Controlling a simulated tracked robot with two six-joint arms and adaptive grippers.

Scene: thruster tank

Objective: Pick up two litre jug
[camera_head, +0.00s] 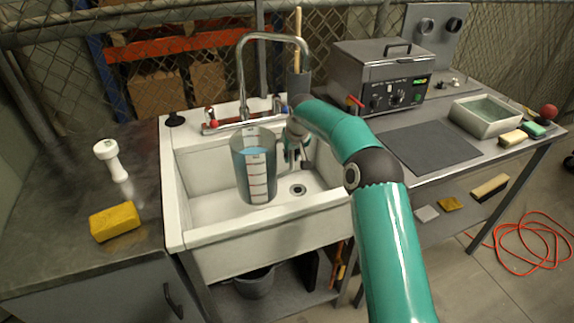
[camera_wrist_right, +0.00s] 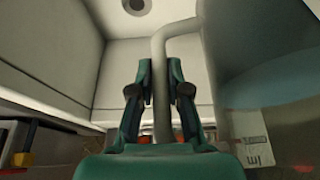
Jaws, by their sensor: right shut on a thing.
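The two litre jug (camera_head: 256,180) is clear, with white measuring marks and bluish water inside. It is upright in or just above the white sink basin (camera_head: 215,205); I cannot tell whether its base touches the basin floor. My right gripper (camera_head: 292,158) is at the jug's right side, shut on its handle. In the right wrist view, the grey handle (camera_wrist_right: 161,90) runs between the two fingers of my right gripper (camera_wrist_right: 160,92), and the jug body (camera_wrist_right: 262,90) fills the right side. My left gripper is not in view.
A tall tap (camera_head: 242,75) arches behind the jug. A yellow sponge (camera_head: 115,221) and white object (camera_head: 108,155) are on the left counter. A metal heated tank (camera_head: 375,75), dark mat (camera_head: 430,147) and tray (camera_head: 485,116) are on the right table.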

